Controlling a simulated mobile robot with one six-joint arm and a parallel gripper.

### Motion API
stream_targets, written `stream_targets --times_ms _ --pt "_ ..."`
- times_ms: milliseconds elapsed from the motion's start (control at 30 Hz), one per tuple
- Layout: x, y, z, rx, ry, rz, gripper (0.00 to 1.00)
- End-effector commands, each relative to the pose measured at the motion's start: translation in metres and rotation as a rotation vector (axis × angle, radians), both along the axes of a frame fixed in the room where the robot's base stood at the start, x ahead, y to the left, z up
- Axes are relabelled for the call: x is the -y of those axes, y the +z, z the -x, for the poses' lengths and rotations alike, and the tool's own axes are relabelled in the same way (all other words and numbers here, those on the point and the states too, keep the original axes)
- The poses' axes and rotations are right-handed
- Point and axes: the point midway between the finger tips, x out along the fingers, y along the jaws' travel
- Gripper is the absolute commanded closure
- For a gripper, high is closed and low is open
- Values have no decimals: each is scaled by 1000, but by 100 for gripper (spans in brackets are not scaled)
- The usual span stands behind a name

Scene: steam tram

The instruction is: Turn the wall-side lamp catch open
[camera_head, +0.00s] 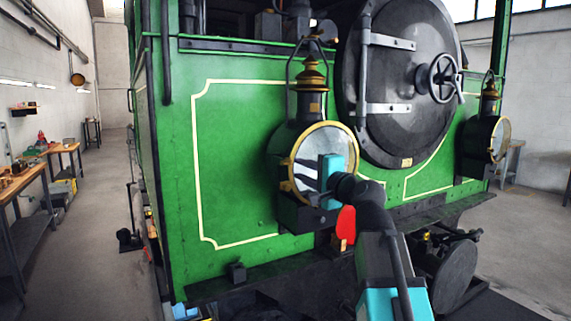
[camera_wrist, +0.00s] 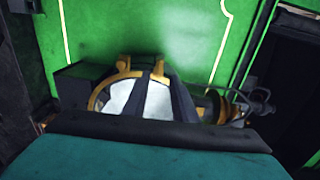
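The near lamp (camera_head: 312,160) on the left of the green tram front has a dark body, a brass rim and a tall brass-topped chimney. Its glass also shows sideways in the wrist view (camera_wrist: 124,97). Small brass fittings (camera_wrist: 157,67) stand at the rim there; I cannot tell which part is the catch, or its position. My gripper (camera_head: 327,178), with a cyan body, is in front of the near lamp's glass and hides part of it. Dark strips cross the glass in the wrist view. The fingertips are not clear, so I cannot tell their opening or whether they touch the lamp.
A second lamp (camera_head: 486,136) is on the right of the front. The round smokebox door (camera_head: 400,85) with its handwheel (camera_head: 444,78) lies between the lamps. A workbench (camera_head: 22,186) stands left; the floor between is open.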

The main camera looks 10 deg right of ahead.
Motion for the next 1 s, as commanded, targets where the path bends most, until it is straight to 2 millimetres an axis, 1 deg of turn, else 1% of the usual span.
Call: stream_targets --times_ms 33,200,400,500,700,967,1000 --pt "-3 2 -9 -1 1 0 75" --pt "-9 2 -29 -1 1 1 75" --pt "-16 2 -50 -1 1 0 75" --pt "-18 1 -56 0 0 0 75" --pt "-21 0 -62 1 1 1 75" --pt "-21 0 -62 1 1 1 75" --pt "-21 0 -62 1 1 1 82"
